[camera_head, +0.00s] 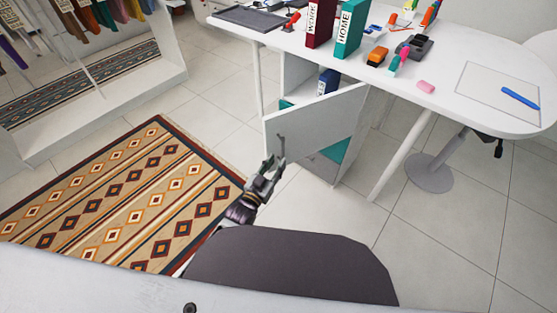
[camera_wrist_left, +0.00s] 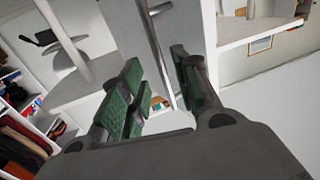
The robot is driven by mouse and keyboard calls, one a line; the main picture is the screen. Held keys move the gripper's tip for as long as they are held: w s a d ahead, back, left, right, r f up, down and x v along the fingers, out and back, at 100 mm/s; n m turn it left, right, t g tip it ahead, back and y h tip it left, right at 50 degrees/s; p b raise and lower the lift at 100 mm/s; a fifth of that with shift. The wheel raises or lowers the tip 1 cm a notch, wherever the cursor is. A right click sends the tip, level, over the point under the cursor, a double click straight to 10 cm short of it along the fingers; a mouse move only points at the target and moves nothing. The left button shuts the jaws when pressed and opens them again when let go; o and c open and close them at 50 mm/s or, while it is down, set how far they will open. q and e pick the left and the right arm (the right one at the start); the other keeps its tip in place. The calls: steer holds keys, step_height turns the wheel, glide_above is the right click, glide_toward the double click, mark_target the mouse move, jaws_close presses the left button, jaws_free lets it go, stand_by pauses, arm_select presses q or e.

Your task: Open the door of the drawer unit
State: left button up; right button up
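The white drawer unit (camera_head: 297,72) stands under the desk, with its white door (camera_head: 318,122) swung partly open. Blue and teal items show inside the unit. A thin grey bar handle (camera_head: 282,145) is on the door near its free edge. My left gripper (camera_head: 270,168) is at the handle's lower end. In the left wrist view, its green-padded fingers (camera_wrist_left: 160,90) are apart, and the handle bar (camera_wrist_left: 158,45) runs between them with visible gaps. Contact with the handle cannot be told. My right gripper is not in view.
The white desk (camera_head: 440,110) carries binders, stationery and a blue pen. Its slanted leg (camera_head: 402,155) stands right of the unit. A round stool base (camera_head: 436,174) is farther right. A patterned rug (camera_head: 125,200) and tiled floor are at left, beside the open wardrobe (camera_head: 165,50).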

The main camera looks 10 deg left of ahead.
arm_select(q)
steer(key=v, duration=0.6)
stand_by(0.3)
steer(key=shift+a, duration=0.15)
steer(key=c, duration=0.7)
steer(key=a+n+b, duration=0.1)
steer(key=w+h+b, duration=0.1)
steer(key=b, duration=0.1)
steer(key=w+a+n+b, duration=0.1)
steer(key=shift+w+a+f+n, duration=0.15)
steer(key=shift+a+f+n, duration=0.1)
steer(key=shift+a+n, duration=0.05)
steer(key=w+a+n+g+h+b, duration=0.2)
steer(key=w+a+n+b, duration=0.4)
steer(key=a+n+b, duration=0.5)
steer(key=shift+r+n+h+b, duration=0.45)
steer(key=shift+n+b, duration=0.35)
steer(key=shift+b, duration=1.95)
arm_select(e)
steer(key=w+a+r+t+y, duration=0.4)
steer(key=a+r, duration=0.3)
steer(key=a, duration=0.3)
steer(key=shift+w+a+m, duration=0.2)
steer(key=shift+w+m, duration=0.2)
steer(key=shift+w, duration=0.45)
arm_select(q)
steer(key=shift+w, duration=0.15)
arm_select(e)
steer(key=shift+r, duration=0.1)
